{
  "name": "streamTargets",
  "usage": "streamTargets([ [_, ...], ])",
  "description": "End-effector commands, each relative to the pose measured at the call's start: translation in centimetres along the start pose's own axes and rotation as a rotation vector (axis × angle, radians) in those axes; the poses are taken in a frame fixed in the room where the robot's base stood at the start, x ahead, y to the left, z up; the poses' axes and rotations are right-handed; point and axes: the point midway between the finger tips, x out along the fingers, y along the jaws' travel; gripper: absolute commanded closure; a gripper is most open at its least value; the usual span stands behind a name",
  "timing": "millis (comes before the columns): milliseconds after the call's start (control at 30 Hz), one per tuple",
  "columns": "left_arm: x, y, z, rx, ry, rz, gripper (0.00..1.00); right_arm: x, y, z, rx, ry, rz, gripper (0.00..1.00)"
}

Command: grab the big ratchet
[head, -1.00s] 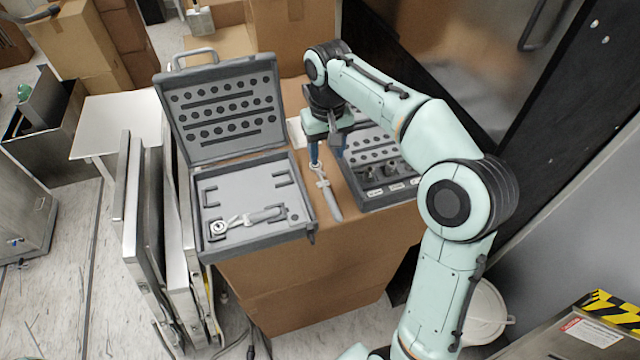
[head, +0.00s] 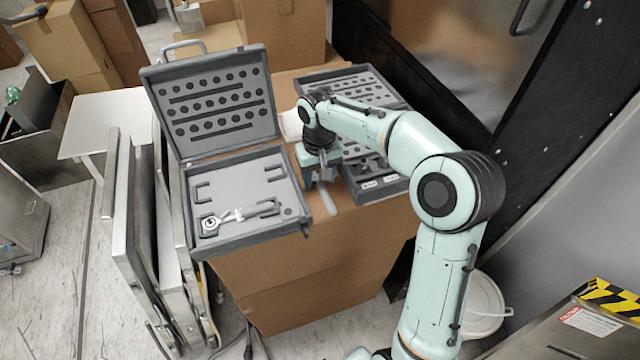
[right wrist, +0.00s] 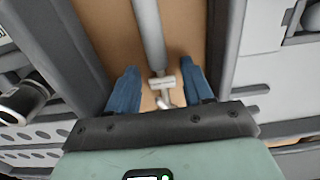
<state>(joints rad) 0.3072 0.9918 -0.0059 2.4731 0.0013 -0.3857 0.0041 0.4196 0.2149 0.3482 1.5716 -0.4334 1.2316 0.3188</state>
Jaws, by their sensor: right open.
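A silver ratchet (head: 327,200) lies on the cardboard box top between two grey cases, its handle toward the near edge. In the right wrist view the ratchet (right wrist: 150,35) runs between the blue fingers of my right gripper (right wrist: 157,78), with a gap on both sides. My right gripper (head: 318,181) is open and points down over the ratchet, hiding its head end in the head view. Another silver ratchet-like tool (head: 238,214) lies inside the open left case (head: 300,215). My left gripper is not in view.
The open right case (head: 393,186) with sockets stands close to the right of my gripper. The left case's wall is close on the other side. A white cylinder (head: 291,126) stands behind my gripper. Metal panels (head: 135,240) lean left of the box (head: 330,260).

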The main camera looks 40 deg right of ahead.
Motion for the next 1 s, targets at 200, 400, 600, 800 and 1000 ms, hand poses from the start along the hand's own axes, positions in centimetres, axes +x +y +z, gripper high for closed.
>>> streamTargets([
  [200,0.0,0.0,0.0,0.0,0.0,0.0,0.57,-0.1,0.0,0.0,0.0,0.0,0.0,0.91],
  [400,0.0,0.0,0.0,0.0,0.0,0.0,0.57,-0.1,0.0,0.0,0.0,0.002,-0.001,1.0],
  [600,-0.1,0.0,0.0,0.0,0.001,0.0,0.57,-0.4,0.0,0.0,0.0,0.002,-0.001,1.0],
  [800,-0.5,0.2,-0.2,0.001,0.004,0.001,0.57,-2.2,-0.1,-0.1,-0.001,0.006,-0.001,1.0],
  [1000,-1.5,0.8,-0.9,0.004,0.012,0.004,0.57,-6.7,-0.1,-0.2,0.0,0.01,-0.002,1.0],
])
